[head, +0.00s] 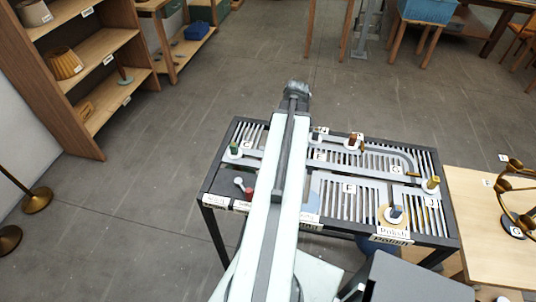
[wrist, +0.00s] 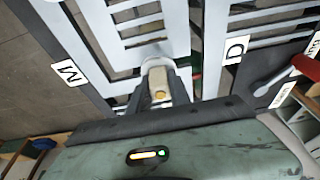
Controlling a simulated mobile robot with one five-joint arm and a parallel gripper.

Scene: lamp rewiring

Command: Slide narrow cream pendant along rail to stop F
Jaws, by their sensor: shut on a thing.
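In the wrist view a small cream block, which I take for the narrow cream pendant (wrist: 158,76), stands at a pale round base in a slot of the grey rail plate. My gripper (wrist: 161,88) is shut on it, with a dark finger on each side. In the head view my own arm hides both the gripper and this piece. The stop marked F (head: 349,188) lies on the slatted rail table (head: 228,186), right of my arm. In the wrist view a D label (wrist: 236,49) is right of the pendant and an M label (wrist: 68,73) left.
Other knobs stand on the rail table: a green one (head: 234,148), a brown one (head: 353,141), a yellow one (head: 432,184) and a dark one (head: 396,212) on a tan disc. A red-ended piece (head: 247,190) lies left of my arm. A wooden table (head: 480,235) adjoins on the right.

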